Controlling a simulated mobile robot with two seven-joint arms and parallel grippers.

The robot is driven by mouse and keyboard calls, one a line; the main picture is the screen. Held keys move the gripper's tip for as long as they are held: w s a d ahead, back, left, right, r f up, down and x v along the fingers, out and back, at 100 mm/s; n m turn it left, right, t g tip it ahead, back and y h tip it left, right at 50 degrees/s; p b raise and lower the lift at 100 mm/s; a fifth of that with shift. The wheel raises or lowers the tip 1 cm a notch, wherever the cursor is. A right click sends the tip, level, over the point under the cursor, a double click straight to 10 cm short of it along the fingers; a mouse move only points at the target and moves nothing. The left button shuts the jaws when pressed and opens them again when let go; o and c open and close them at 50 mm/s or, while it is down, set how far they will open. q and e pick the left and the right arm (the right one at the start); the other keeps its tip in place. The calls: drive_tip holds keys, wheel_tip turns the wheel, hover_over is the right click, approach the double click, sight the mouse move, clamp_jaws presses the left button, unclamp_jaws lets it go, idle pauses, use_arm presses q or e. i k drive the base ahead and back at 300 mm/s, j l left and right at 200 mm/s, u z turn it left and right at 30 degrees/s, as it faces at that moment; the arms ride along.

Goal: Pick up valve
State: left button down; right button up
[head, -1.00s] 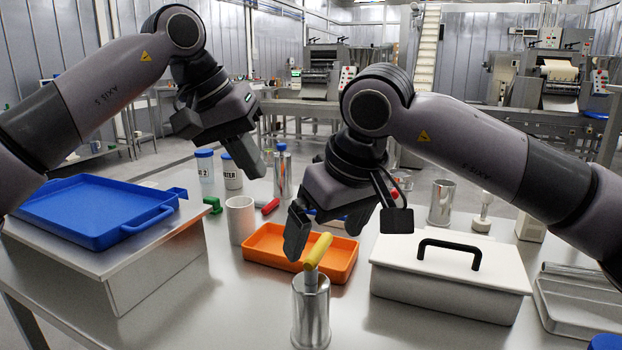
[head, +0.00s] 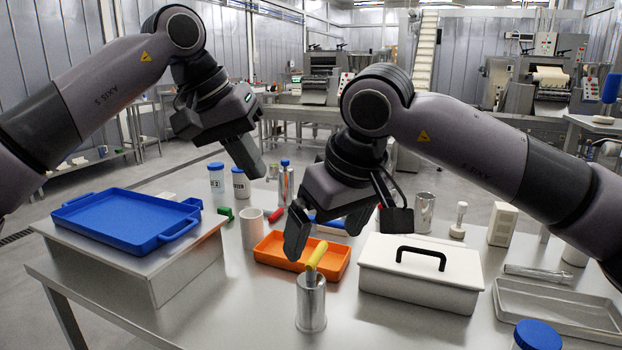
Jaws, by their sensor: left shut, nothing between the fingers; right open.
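I cannot clearly make out a valve. A small green piece (head: 225,213) and a red piece (head: 276,214) lie on the table near the white cup; they are too small to identify surely. My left gripper (head: 252,168) is shut and empty, held above the back of the table. My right gripper (head: 326,234) is open, pointing down above the orange tray, and hides part of it. A yellow-handled tool (head: 317,254) stands tilted in a steel cup (head: 311,305) in front of this gripper in the picture.
A blue tray (head: 130,240) rests on a metal box at left. The orange tray (head: 275,252) is at centre, a white cup (head: 251,230) beside it. A white lidded box (head: 420,280) with a black handle and a metal tray (head: 560,312) stand at right. Blue-lidded jars stand behind.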

sight(311, 317)
drive_tip(key=k, duration=1.1)
